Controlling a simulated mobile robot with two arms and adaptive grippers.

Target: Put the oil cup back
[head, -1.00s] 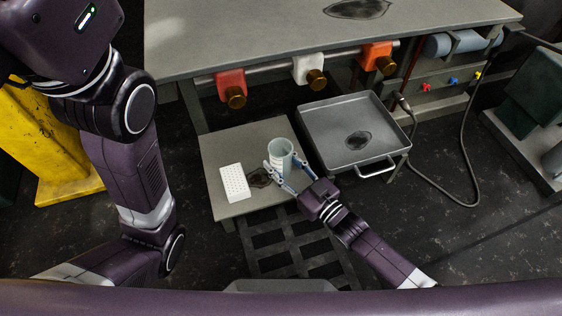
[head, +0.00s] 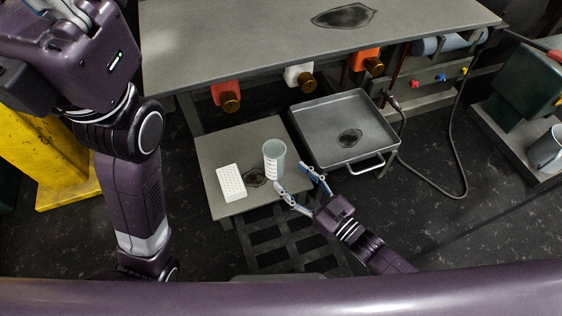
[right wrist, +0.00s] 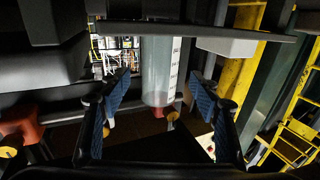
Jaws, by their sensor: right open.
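The oil cup (head: 274,160), a pale translucent cup with graduation marks, stands upright on a low grey table (head: 225,150). It also shows in the right wrist view (right wrist: 157,65), beyond and between the finger lines. My right gripper (head: 291,175) is open and empty, just to the lower right of the cup, its fingers pointing towards it. The blue finger pads show on either side in the right wrist view (right wrist: 160,95). My left gripper (head: 62,18) is only partly in view at the top left; its jaws cannot be made out.
A white perforated block (head: 231,182) and a dark stain lie beside the cup. A grey tray (head: 320,155) with a handle stands to the right. Red, white and orange containers (head: 225,93) hang under the large bench (head: 230,45). A grey jug (head: 548,150) stands far right.

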